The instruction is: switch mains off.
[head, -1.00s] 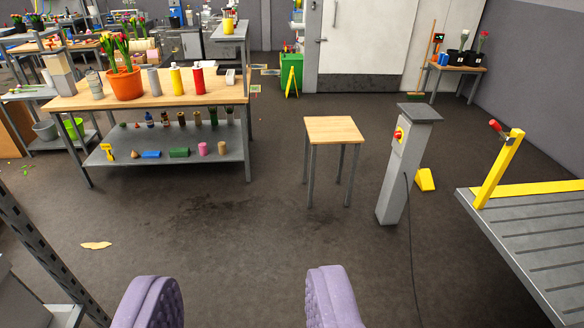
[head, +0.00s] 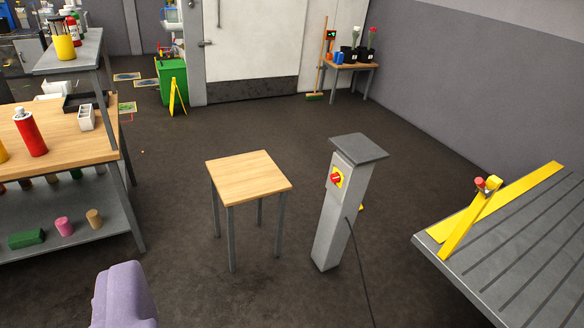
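A red rotary switch knob (head: 336,178) on a yellow plate sits on the upper left face of a grey pedestal (head: 333,222), which stands upright on the floor right of centre. A dark cable runs from its side down to the floor.
A small wooden-topped stool (head: 249,178) stands just left of the pedestal. A workbench (head: 75,143) with bottles fills the left. A grey slatted platform (head: 520,255) with a yellow lever post is at right. Dark floor (head: 290,125) is open behind the stool.

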